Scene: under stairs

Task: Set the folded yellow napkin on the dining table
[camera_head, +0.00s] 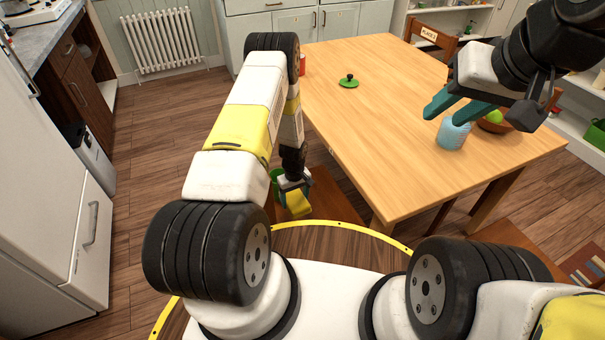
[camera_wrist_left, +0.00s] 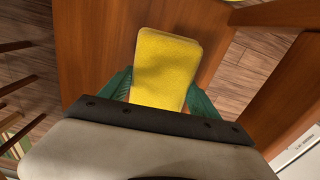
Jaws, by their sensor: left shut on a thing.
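The folded yellow napkin (camera_wrist_left: 163,68) is between the two teal fingers of my left gripper (camera_wrist_left: 160,92), which is shut on it. In the head view the napkin (camera_head: 299,203) hangs at my left gripper (camera_head: 294,188), just left of the table's near left corner and below its top, over a brown wooden surface that looks like a chair seat. The dining table (camera_head: 390,130) is light wood. My right gripper (camera_head: 447,108) is open over the table's right part, with its teal fingers apart, close to a light blue jar.
On the table are a green lid with a dark knob (camera_head: 348,82), the blue jar (camera_head: 453,133) and a bowl with green fruit (camera_head: 494,120). The table's middle and near left are clear. A chair with a label (camera_head: 431,38) stands at the far side.

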